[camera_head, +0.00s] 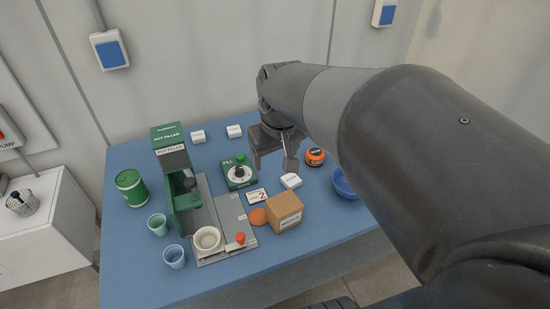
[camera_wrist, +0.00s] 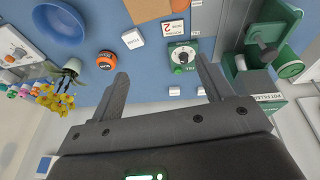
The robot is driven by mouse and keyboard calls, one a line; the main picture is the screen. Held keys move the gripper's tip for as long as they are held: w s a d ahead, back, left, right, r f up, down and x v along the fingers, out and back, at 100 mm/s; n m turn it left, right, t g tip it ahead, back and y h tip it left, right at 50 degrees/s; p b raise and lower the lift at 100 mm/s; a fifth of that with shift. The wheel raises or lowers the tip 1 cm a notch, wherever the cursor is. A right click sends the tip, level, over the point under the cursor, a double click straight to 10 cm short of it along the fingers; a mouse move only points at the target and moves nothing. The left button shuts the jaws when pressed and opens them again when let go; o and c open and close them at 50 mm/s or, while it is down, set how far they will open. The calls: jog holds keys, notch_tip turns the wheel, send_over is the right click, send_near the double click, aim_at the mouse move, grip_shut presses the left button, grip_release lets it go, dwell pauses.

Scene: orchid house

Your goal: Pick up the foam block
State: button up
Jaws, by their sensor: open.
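Three small white blocks lie on the blue table; I cannot tell for certain which is the foam block. One white block (camera_head: 291,181) lies behind the cardboard box, and shows in the wrist view (camera_wrist: 133,38). The two others, a left one (camera_head: 198,136) and a right one (camera_head: 234,131), lie near the wall; the wrist view shows them as small white shapes (camera_wrist: 174,91) (camera_wrist: 201,91) between my fingers. My gripper (camera_head: 273,160) is open and empty above the table, pointing down. Its two fingers show apart in the wrist view (camera_wrist: 163,70).
Around the middle are a green dial box (camera_head: 240,176), a number card (camera_head: 257,196), a cardboard box (camera_head: 285,214) and an orange tape measure (camera_head: 315,156). A green pot filler (camera_head: 167,140) stands left. A blue bowl (camera_head: 344,184) is right, partly behind my arm.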

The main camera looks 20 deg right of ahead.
jog(key=w+d+f+g, duration=0.2)
jog(key=w+d+f, duration=0.3)
jog(key=w+f, duration=0.15)
jog(key=n+g, duration=0.1)
send_near(291, 179)
jog(key=shift+y, duration=0.3)
jog(key=f, duration=0.8)
jog(key=shift+w+d+f, duration=0.15)
jog(key=shift+d+f, duration=0.15)
jog(key=shift+c, duration=0.4)
jog(key=c, duration=1)
jog(key=shift+r, duration=0.1)
